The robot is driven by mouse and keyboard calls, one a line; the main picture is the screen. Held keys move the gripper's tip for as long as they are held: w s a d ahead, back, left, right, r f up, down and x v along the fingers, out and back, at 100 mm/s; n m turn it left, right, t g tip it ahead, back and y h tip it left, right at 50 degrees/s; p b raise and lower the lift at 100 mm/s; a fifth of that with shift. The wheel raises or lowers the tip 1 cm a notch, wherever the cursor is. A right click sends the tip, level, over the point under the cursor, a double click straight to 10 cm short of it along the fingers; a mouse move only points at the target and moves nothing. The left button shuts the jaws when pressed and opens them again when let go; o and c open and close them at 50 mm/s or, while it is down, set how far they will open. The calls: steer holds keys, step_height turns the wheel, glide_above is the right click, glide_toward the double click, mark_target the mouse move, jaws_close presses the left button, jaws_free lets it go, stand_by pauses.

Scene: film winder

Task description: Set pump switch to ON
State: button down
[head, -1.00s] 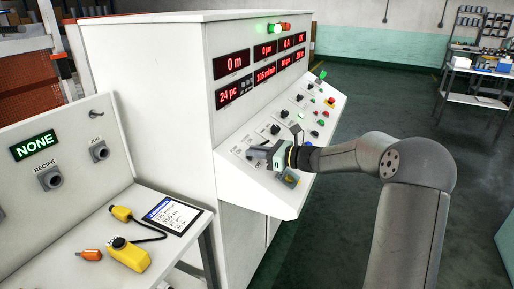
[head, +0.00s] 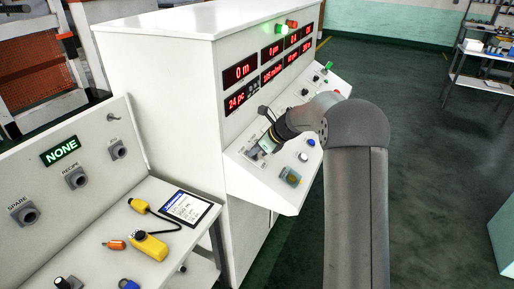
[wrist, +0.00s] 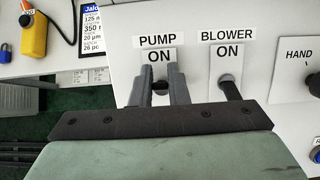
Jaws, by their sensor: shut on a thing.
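The pump switch (wrist: 160,86) is a dark lever under a "PUMP" label, with an "ON" plate (wrist: 159,56) just above it. In the wrist view my gripper (wrist: 160,77) has one finger on each side of the lever and is shut on it. Much of the lever is hidden between the fingers. In the head view my gripper (head: 264,146) is at the left part of the console's sloped panel (head: 262,178), and the switch cannot be made out there.
The blower switch (wrist: 230,87), also with an "ON" plate, stands close to the right of my gripper. A "HAND" control (wrist: 314,84) is farther right. A yellow pendant (head: 150,247) and a tablet (head: 187,208) lie on the desk at left.

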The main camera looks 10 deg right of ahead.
stand_by(0.4)
steer(key=c, duration=1.4)
jaws_free()
steer(key=b+v, duration=0.3)
steer(key=v, duration=1.4)
steer(key=shift+w+a+r, duration=0.2)
steer(key=shift+w+r, duration=0.05)
steer(key=shift+r, duration=0.2)
